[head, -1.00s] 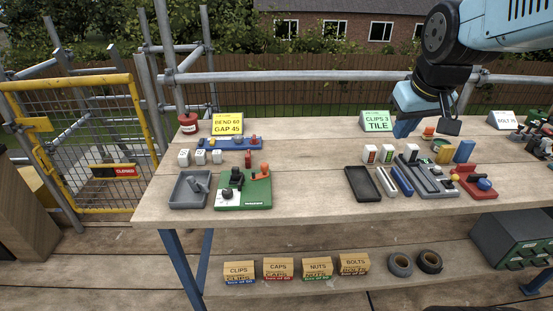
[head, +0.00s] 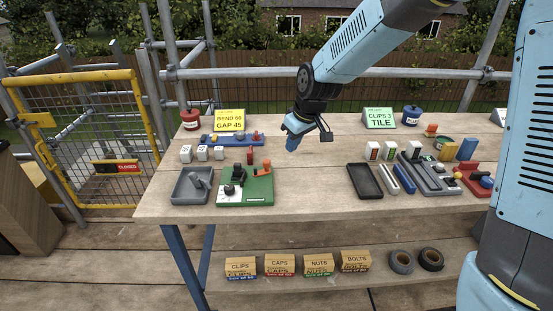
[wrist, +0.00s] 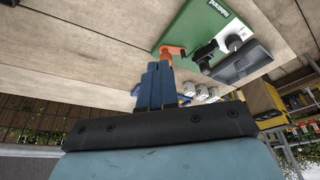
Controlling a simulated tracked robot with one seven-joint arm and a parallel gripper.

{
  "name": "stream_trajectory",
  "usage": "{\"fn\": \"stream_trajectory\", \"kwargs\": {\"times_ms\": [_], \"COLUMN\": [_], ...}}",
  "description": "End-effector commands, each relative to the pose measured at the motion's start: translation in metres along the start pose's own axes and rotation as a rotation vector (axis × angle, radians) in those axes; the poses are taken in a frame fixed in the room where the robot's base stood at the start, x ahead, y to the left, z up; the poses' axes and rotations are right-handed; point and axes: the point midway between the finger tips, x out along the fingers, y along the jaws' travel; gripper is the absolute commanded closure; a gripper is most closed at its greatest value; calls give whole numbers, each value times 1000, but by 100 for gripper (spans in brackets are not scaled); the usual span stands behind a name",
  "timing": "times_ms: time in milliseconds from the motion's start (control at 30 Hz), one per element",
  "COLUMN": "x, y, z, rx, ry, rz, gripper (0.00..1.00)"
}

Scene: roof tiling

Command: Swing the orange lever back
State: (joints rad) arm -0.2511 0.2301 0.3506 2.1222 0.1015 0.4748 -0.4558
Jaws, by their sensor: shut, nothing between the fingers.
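The green board (head: 259,192) lies on the left part of the bench. It carries the orange lever (head: 266,164) at its back right and a black handle (head: 238,173) at its left. My gripper (head: 291,146) is shut and empty. It hangs above the bench, behind and to the right of the board, pointing down. In the wrist view my blue fingers (wrist: 157,72) are together, and the orange lever (wrist: 171,51) shows just beyond their tips at the edge of the green board (wrist: 188,32). I cannot tell whether they touch; in the head view they look apart.
A grey tray (head: 190,187) sits left of the board. A blue bar with knobs (head: 228,140), white blocks and a yellow sign (head: 230,120) stand behind it. A black tray (head: 365,181) lies to the right.

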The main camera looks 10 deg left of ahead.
Motion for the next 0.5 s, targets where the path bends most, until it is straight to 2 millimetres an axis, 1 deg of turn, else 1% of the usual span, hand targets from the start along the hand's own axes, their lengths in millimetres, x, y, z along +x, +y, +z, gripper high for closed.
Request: {"fn": "stream_trajectory", "kwargs": {"times_ms": [167, 233, 500], "x": [13, 21, 64], "y": [-2, -3, -3], "z": [-2, -2, -2], "rx": [-7, -7, -7], "ry": [-1, -1, -2], "rz": [-6, -6, -6], "gripper": [100, 100, 100]}}
